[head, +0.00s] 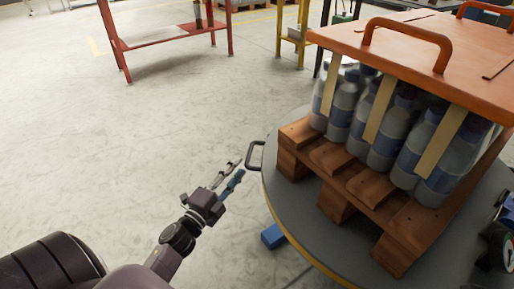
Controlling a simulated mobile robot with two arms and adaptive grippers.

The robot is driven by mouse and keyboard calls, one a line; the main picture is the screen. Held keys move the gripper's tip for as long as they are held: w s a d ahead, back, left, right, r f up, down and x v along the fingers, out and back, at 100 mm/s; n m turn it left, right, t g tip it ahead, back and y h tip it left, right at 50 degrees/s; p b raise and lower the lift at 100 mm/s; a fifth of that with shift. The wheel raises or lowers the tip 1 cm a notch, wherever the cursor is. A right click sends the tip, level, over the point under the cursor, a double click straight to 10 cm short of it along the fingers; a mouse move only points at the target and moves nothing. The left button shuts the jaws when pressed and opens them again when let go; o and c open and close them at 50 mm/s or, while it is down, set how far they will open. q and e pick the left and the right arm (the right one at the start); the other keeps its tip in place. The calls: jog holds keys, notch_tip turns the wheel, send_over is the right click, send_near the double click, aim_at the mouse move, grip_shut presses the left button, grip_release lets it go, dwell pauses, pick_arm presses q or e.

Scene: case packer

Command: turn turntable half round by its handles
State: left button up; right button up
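The turntable (298,222) is a grey round disc with a yellow edge at the right. A dark loop handle (255,156) sticks out from its left rim. My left gripper (239,168) is just left of this handle, apart from it. Its two fingers point toward the handle, with a gap between them and nothing held. On the turntable stands a wooden pallet (335,196) with several bottles (390,130) under an orange top board (420,45). My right gripper (503,214) shows only in part at the right edge; its fingers cannot be made out. No second turntable handle shows.
The orange top board carries its own orange loop handles (408,38). A red bench (165,42) and a yellow stand (291,38) are at the back. The concrete floor at the left is clear.

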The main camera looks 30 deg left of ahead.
aim_at(249, 152)
pick_arm(q)
jog(key=w, duration=0.2)
jog(key=w+b, duration=0.1)
jog(key=w, duration=0.4)
jog(key=shift+w+a+r+b, duration=0.1)
jog(key=shift+w+r+b, duration=0.2)
jog(key=shift+w+b, duration=0.1)
grip_shut()
